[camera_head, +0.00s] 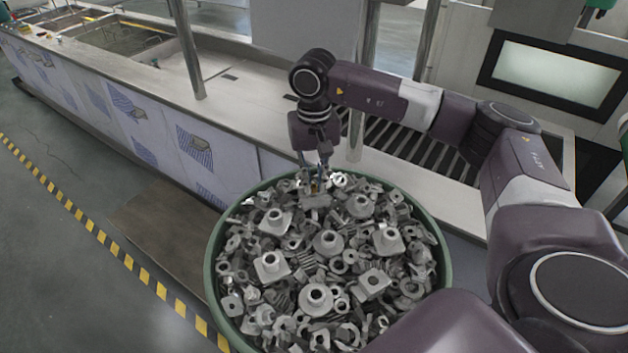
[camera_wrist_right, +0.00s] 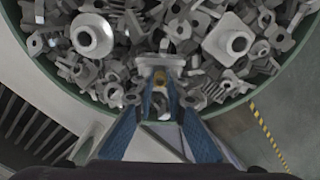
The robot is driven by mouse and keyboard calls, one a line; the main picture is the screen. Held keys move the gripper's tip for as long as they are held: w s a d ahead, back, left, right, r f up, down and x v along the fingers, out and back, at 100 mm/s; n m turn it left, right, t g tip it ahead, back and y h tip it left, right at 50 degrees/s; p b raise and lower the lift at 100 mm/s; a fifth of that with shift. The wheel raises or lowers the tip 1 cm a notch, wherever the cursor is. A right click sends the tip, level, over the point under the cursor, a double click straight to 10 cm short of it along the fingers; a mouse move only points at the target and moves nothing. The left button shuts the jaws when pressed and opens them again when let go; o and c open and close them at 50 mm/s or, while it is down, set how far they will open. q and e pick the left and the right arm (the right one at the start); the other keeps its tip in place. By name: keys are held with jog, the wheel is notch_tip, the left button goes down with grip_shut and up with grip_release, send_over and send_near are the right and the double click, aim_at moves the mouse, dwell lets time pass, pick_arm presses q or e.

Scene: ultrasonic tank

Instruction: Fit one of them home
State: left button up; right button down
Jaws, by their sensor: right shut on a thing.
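A round green bin (camera_head: 212,262) is heaped with grey metal parts, several of them flanged pieces with a raised hollow boss, such as a square-flanged part (camera_head: 271,265) and a round-flanged part (camera_head: 316,297). My right gripper (camera_head: 317,187) points down over the far side of the bin. It is shut on a grey metal part (camera_head: 316,201), which also shows at the fingertips in the wrist view (camera_wrist_right: 162,61). Its full shape is partly hidden, and I cannot tell whether it still touches the heap. My left gripper is not in view.
A long tank line with a pale top (camera_head: 150,68) runs behind the bin, with a slatted roller section (camera_head: 395,148) to the right. Metal posts (camera_head: 187,50) stand on it. Floor with yellow-black tape (camera_head: 120,258) lies left.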

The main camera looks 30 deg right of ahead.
aim_at(314, 186)
jog(key=shift+f+b, duration=0.4)
jog(key=shift+f, duration=0.1)
dwell(0.4)
jog(key=c, duration=1.8)
grip_release()
jog(key=shift+c, duration=0.2)
notch_tip(314, 186, up, 12)
